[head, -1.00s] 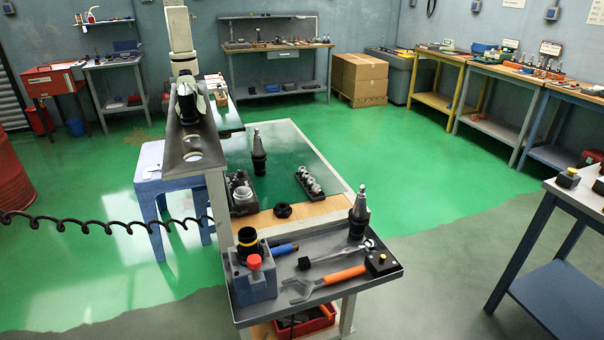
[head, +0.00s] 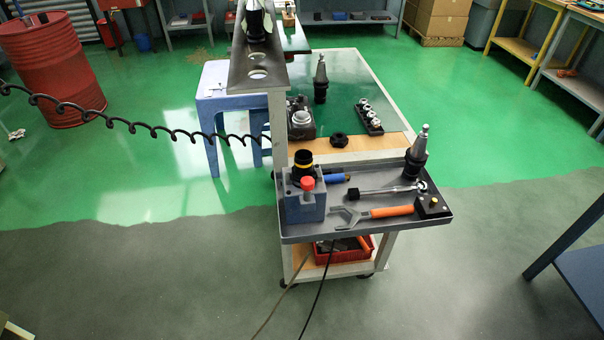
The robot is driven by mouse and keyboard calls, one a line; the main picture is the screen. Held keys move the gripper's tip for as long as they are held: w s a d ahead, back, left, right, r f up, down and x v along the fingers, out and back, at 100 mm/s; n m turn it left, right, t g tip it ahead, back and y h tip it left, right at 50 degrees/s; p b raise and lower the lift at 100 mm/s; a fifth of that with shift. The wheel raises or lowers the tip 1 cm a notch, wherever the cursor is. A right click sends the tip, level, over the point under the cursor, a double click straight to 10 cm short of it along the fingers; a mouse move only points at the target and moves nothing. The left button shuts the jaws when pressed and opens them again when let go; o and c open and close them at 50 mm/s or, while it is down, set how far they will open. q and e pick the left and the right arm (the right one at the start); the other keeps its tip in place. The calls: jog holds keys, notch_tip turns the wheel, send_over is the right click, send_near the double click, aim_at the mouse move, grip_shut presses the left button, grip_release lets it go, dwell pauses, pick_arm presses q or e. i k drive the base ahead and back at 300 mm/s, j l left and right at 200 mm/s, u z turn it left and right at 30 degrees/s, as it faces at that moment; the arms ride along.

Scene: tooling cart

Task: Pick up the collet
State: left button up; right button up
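A dark rack (head: 375,128) on the right of the cart's green top holds several small silvery pieces (head: 366,108) that look like collets. A dark block (head: 299,128) with a silvery ring-shaped piece (head: 301,117) stands at the left of the same top; I cannot tell if that piece is a collet. A black nut-like ring (head: 338,140) lies on the wooden strip between them. Neither of my grippers is in view.
The cart's grey front tray (head: 300,232) carries a blue fixture (head: 303,208), an orange-handled wrench (head: 388,212), a tool holder (head: 417,155) and a black block (head: 432,206). A perforated shelf (head: 257,88) overhangs the cart's left. A blue bench (head: 578,262) stands right. The floor in front is clear.

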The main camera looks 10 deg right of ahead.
aim_at(364, 101)
jog(key=z, duration=0.9)
jog(key=i+l+z, duration=0.15)
jog(key=z, duration=0.25)
jog(key=i+l+z, duration=0.2)
jog(key=z, duration=0.2)
jog(key=i+l+z, duration=0.15)
jog(key=z, duration=0.3)
jog(key=i+z, duration=0.4)
jog(key=i+u, duration=0.2)
jog(key=i, duration=0.3)
jog(key=i+l+u, duration=0.15)
jog(key=i, duration=0.3)
jog(key=i+j+u, duration=0.1)
jog(key=i+u, duration=0.5)
jog(key=u, duration=0.25)
jog(key=i+u, duration=0.7)
jog(key=i, duration=0.25)
jog(key=i+u, duration=0.25)
jog(key=i, duration=0.25)
jog(key=i+u, duration=0.3)
jog(key=i, duration=0.2)
jog(key=i+l+u, duration=0.2)
jog(key=i+u, duration=0.15)
jog(key=i+l+u, duration=0.3)
jog(key=i, duration=0.25)
